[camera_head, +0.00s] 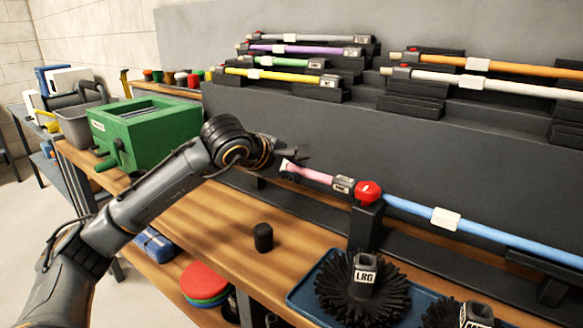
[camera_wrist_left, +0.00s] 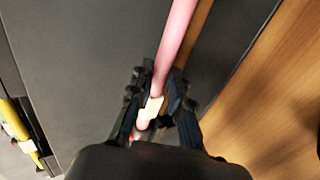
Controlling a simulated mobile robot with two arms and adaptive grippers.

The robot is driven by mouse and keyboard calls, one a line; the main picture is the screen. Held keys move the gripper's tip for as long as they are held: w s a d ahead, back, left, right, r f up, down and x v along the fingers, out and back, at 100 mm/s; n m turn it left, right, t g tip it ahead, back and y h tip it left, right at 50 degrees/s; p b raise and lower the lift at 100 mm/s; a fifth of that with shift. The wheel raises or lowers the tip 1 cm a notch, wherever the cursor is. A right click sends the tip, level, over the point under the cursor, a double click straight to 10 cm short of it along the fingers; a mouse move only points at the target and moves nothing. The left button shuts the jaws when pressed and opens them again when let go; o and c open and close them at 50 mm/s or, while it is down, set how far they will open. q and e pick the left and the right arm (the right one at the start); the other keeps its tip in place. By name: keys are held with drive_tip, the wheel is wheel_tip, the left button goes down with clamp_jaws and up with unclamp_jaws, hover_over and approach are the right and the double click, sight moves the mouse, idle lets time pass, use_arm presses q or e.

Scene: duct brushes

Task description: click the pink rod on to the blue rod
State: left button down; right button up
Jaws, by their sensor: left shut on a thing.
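My left gripper (camera_head: 292,160) is shut on the pink rod (camera_head: 312,175) near its left end. In the left wrist view the gripper's fingers (camera_wrist_left: 158,108) sit on both sides of a white band on the pink rod (camera_wrist_left: 176,45). The rod's far end carries a grey labelled collar (camera_head: 343,184). This collar lies close to the red knob (camera_head: 368,191) at the blue rod's left end, roughly in line with it; I cannot tell if they touch. The blue rod (camera_head: 500,236) lies on black supports and has a white band. The right gripper is not in view.
Several coloured rods lie on black stepped racks (camera_head: 412,97) behind. A green box (camera_head: 145,130) stands left of the gripper. A black cylinder (camera_head: 263,237) stands on the wooden bench (camera_head: 215,228). A blue tray (camera_head: 302,292) with black brushes (camera_head: 362,285) is at the front.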

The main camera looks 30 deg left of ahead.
use_arm(q)
drive_tip(key=shift+d, duration=0.7)
drive_tip(key=c, duration=1.2)
unclamp_jaws()
drive_tip(key=shift+s, duration=0.1)
drive_tip(key=v, duration=1.2)
